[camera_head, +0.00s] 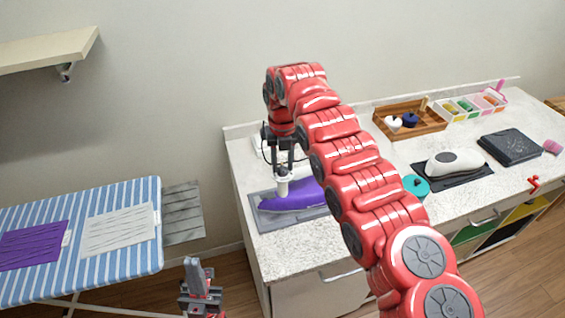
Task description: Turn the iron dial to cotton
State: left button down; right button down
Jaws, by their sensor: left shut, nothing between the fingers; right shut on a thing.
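A purple iron (305,197) lies on a grey rest (264,222) at the left end of the counter, partly hidden behind my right arm. A pale, upright knob that looks like the iron dial (282,187) stands on top of the iron. My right gripper (283,172) points down from above and is shut on the dial. The dial's markings are too small to read. My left gripper (194,272) is shut and empty, low in front of the counter, beside the ironing board, apart from the iron.
A striped ironing board (120,213) with a purple cloth (32,246) and a white cloth (118,229) is at the left. On the counter (300,240) are a teal round thing (416,186), a white device (455,162), a wooden tray (432,125) and a black box (511,147).

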aim_at(282, 166)
dwell(0.4)
jog(key=shift+c, duration=2.4)
grip_release()
jog(key=shift+r, duration=0.5)
notch_tip(282, 166, up, 6)
jog(key=p, duration=0.2)
jog(key=shift+r+p, duration=0.25)
jog(key=shift+p, duration=0.05)
notch_tip(282, 166, up, 10)
jog(key=p, duration=1)
jog(key=shift+f, duration=0.1)
